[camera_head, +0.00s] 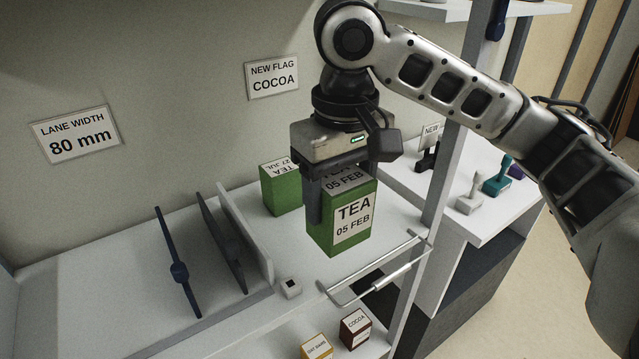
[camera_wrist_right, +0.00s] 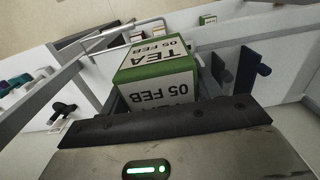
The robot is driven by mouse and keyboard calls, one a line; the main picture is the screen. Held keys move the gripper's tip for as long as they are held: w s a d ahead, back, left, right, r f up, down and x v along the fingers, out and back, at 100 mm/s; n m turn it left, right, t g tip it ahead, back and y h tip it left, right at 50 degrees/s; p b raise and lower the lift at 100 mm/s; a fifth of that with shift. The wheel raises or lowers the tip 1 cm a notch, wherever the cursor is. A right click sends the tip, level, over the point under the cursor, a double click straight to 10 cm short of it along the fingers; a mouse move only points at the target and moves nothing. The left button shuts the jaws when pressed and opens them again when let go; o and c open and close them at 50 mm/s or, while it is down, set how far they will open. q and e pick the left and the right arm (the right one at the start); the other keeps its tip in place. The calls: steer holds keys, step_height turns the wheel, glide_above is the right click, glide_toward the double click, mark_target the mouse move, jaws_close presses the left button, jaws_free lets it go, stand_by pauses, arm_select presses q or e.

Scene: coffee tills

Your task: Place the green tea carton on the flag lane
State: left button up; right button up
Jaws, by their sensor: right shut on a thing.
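A green tea carton with a white label reading TEA 05 FEB (camera_head: 340,236) is between the fingers of my right gripper (camera_head: 342,188), which is shut on it from above. The carton looks upright over the right part of the white shelf; I cannot tell whether its base touches. In the right wrist view the carton (camera_wrist_right: 158,72) fills the space between the fingers. A second green tea carton, marked 27 JUL (camera_head: 283,190), stands behind and left of it. No lane marked as the flag lane can be made out for certain. My left gripper is not in view.
Blue, dark and white upright dividers (camera_head: 245,232) stand left of the cartons. A wire rail (camera_head: 378,270) runs along the shelf front. A small cocoa box (camera_head: 354,328) and a yellow box (camera_head: 316,346) sit lower. Wall signs read NEW FLAG COCOA (camera_head: 272,77) and LANE WIDTH 80 mm (camera_head: 75,135).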

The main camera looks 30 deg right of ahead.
steer(key=shift+w+d, duration=0.1)
steer(key=shift+w, duration=0.25)
steer(key=shift+w+d, duration=0.1)
steer(key=w+d+f, duration=0.2)
steer(key=w+f, duration=0.1)
steer(key=f, duration=0.1)
steer(key=w+d+f, duration=0.3)
steer(key=w+f, duration=0.1)
steer(key=w+d+f, duration=0.3)
steer(key=f, duration=0.1)
steer(key=shift+w+f, duration=0.15)
steer(key=shift+w, duration=0.15)
steer(key=shift+f, duration=0.25)
steer(key=shift+f, duration=0.15)
steer(key=o, duration=1)
steer(key=shift+o, duration=0.2)
